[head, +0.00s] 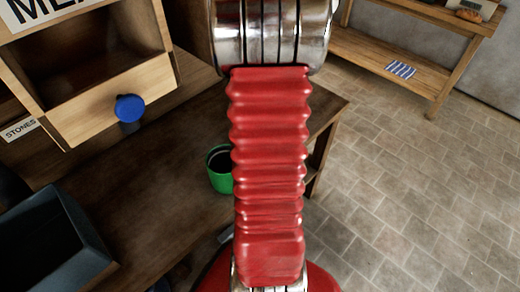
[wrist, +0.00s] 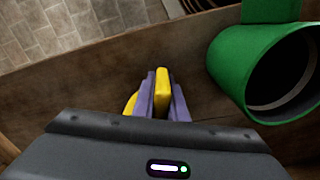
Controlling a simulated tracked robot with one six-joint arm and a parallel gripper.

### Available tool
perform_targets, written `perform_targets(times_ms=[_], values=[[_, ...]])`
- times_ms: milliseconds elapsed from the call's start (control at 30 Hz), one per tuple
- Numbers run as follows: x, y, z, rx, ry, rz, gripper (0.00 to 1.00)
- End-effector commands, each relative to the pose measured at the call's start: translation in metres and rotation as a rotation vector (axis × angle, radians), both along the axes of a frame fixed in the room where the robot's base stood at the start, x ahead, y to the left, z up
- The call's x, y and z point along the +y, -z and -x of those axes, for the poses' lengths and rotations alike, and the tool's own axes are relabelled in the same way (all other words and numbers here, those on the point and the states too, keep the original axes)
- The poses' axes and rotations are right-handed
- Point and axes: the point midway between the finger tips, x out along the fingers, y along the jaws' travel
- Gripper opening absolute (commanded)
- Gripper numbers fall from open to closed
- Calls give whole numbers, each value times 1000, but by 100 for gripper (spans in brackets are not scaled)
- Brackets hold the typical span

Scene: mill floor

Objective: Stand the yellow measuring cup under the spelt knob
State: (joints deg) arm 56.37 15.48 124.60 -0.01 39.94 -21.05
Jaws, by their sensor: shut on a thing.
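In the wrist view my gripper (wrist: 163,82) has its two purple fingers closed on an upright yellow piece of the yellow measuring cup (wrist: 162,95). More yellow shows to the left of the fingers (wrist: 130,103); the rest of the cup is hidden behind the gripper body. It is over the brown wooden bench top, and I cannot tell whether it touches it. In the head view my red arm hides the gripper and the yellow cup. A blue knob (head: 129,108) sits on a wooden box front at the upper left; no label reading spelt is visible.
A green cup (head: 221,181) stands on the wooden bench (head: 165,185); it is close right of my gripper in the wrist view (wrist: 222,62). A dark bin (head: 85,226) is at lower left. A "STONES" label (head: 20,130) is beside the box. A wooden shelf (head: 440,72) stands behind.

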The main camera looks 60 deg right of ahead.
Motion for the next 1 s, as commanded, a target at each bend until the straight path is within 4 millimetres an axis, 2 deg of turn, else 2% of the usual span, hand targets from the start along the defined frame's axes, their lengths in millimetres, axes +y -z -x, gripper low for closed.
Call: perform_targets(times_ms=[400,633,1000], values=[[-17,3,-25,-1,-1,1,0],[-17,17,-24,0,0,0,0],[-17,20,-24,0,-1,0,0]])
